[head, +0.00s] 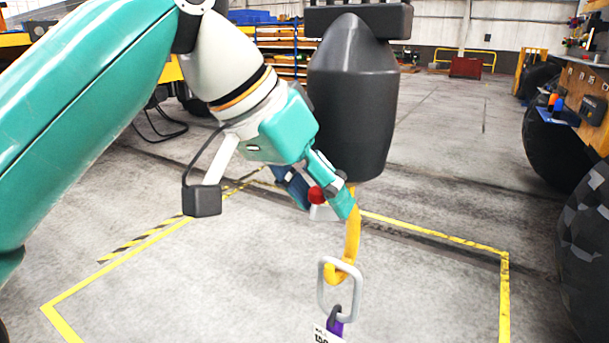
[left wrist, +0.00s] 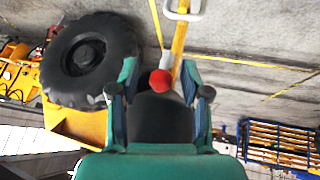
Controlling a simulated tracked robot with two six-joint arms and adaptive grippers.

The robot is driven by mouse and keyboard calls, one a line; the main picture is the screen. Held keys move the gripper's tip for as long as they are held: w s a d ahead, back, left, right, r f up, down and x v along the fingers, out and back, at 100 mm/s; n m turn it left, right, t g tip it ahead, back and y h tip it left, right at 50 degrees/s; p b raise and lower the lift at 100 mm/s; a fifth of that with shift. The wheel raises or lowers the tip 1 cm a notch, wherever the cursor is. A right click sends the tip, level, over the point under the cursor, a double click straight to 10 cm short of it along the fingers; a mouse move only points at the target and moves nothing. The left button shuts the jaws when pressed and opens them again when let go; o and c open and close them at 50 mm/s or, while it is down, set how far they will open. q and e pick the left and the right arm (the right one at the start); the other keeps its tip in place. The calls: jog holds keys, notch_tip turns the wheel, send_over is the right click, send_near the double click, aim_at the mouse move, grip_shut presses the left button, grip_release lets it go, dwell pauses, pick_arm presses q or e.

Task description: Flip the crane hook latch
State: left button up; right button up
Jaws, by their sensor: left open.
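The dark grey crane hook block (head: 352,110) hangs in the middle of the head view, with the yellow hook (head: 352,240) below it. A red ball knob (head: 316,194) on a pale latch lever (head: 323,213) sits beside the top of the hook. My left gripper (head: 321,197) is open, its fingers on either side of the knob. In the left wrist view the red knob (left wrist: 161,82) shows between the open fingertips (left wrist: 159,88), with the pale lever (left wrist: 158,30) leading away from it. Contact cannot be told. My right gripper is not in view.
A grey link (head: 322,290) hangs in the hook, with a purple sling and white tag (head: 326,335) below. Yellow floor tape (head: 440,237) marks a clear concrete area. Large black tyres (head: 583,240) and a wooden panel stand at the right.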

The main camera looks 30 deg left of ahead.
aim_at(315, 187)
pick_arm(q)
jog(key=v, duration=0.6)
jog(key=shift+r, duration=0.25)
jog(key=shift+s+a+r, duration=0.2)
jog(key=shift+s, duration=0.05)
dwell(0.4)
